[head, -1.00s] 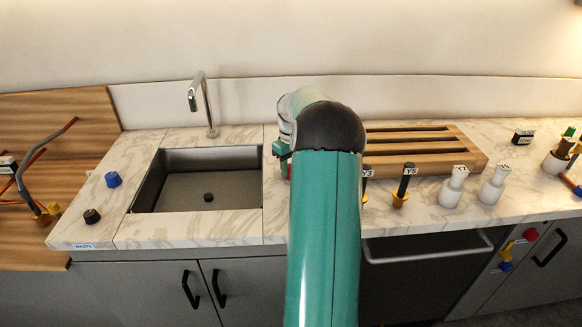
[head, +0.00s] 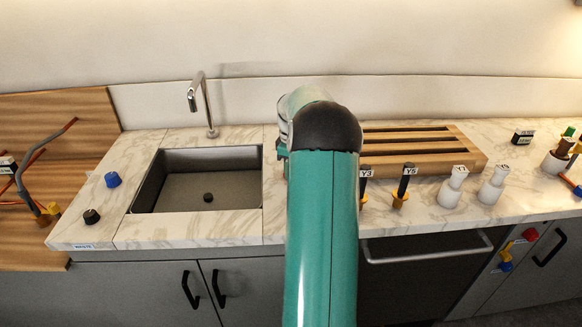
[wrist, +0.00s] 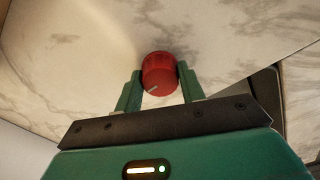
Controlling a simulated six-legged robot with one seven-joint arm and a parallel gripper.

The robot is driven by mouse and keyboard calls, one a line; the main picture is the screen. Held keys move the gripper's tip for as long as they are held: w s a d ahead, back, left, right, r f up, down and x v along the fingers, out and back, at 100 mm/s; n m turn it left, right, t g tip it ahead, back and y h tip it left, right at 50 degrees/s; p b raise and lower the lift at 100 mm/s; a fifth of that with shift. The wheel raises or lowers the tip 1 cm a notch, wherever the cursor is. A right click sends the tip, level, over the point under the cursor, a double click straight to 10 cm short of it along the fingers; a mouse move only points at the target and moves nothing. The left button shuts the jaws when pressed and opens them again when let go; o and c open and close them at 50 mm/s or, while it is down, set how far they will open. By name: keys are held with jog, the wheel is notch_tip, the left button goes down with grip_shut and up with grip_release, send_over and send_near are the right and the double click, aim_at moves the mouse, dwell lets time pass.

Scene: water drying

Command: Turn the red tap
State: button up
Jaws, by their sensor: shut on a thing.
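The red tap (wrist: 159,73) is a round ribbed knob with a pale mark on its face. It shows in the wrist view, on the marble counter. My gripper (wrist: 159,84) is shut on the red tap, with one green finger at each side of it. In the head view the red tap and my fingertips are hidden behind my green arm, to the right of the sink.
The sink (head: 208,180) with a bent metal faucet (head: 203,103) is left of my arm. A blue knob (head: 113,179) and a black knob (head: 91,216) sit further left. A slatted wooden rack (head: 430,155) and labelled valves Y3 and Y5 (head: 404,185) stand to the right.

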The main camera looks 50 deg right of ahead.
jog(key=o, duration=1)
notch_tip(320, 180, up, 14)
jog(key=shift+f, duration=0.1)
dwell(0.5)
